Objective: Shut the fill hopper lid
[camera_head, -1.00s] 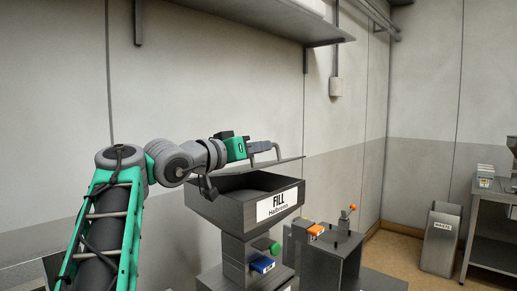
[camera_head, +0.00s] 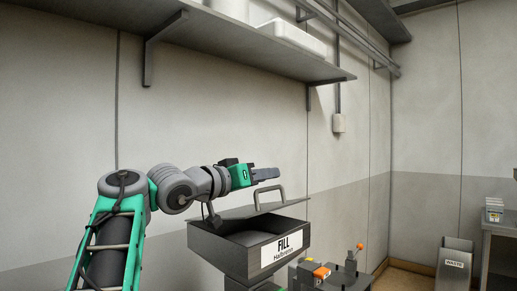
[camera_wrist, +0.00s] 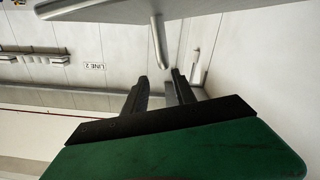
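The fill hopper (camera_head: 222,247) is a dark open-topped box with a white "FILL" label in the head view. Its grey lid (camera_head: 236,212) is partly open, tilted over the back of the box, with a gap showing into the hopper. A bar handle (camera_head: 282,192) stands up from the lid. My gripper (camera_head: 278,174) is just above the handle, apart from it in the head view. In the wrist view, my gripper's (camera_wrist: 161,85) dark fingers are spread with nothing held. The lid (camera_wrist: 110,10) crosses the top there, and the handle (camera_wrist: 158,40) points toward the finger gap.
A wall shelf (camera_head: 230,45) with white containers hangs above my arm. Orange-topped controls (camera_head: 320,271) stand right of the hopper. A waste bin (camera_head: 454,265) and a metal table (camera_head: 500,230) are farther right. The wall lies behind the hopper.

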